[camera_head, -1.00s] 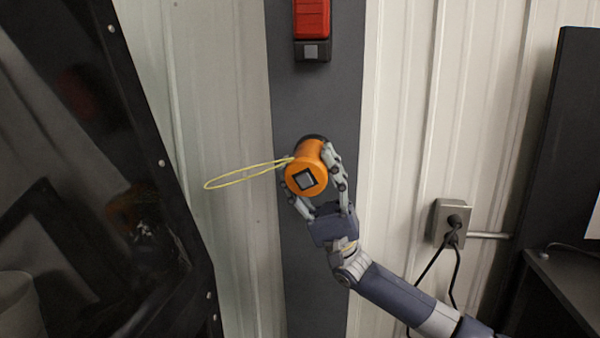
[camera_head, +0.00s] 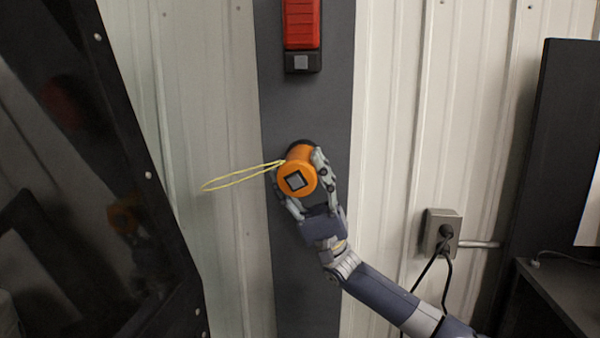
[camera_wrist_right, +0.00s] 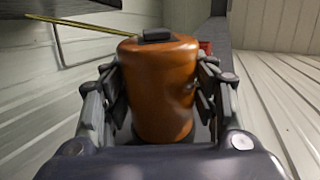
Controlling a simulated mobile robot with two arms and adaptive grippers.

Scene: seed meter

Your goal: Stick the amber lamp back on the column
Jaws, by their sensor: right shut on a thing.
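My right gripper (camera_head: 304,186) is shut on the lamp's sides, in front of the dark grey column (camera_head: 307,110). The right wrist view shows the lamp (camera_wrist_right: 162,90) between both fingers (camera_wrist_right: 160,100). The lamp's far end is dark and lies at the column's face; I cannot tell whether it touches. My left gripper is not in view.
A red and black device (camera_head: 301,35) is fixed higher on the column. A grey socket box (camera_head: 441,233) with a plug and black cables is on the ribbed wall at right. A dark glossy panel (camera_head: 80,180) stands at left, and a dark desk (camera_head: 560,290) at lower right.

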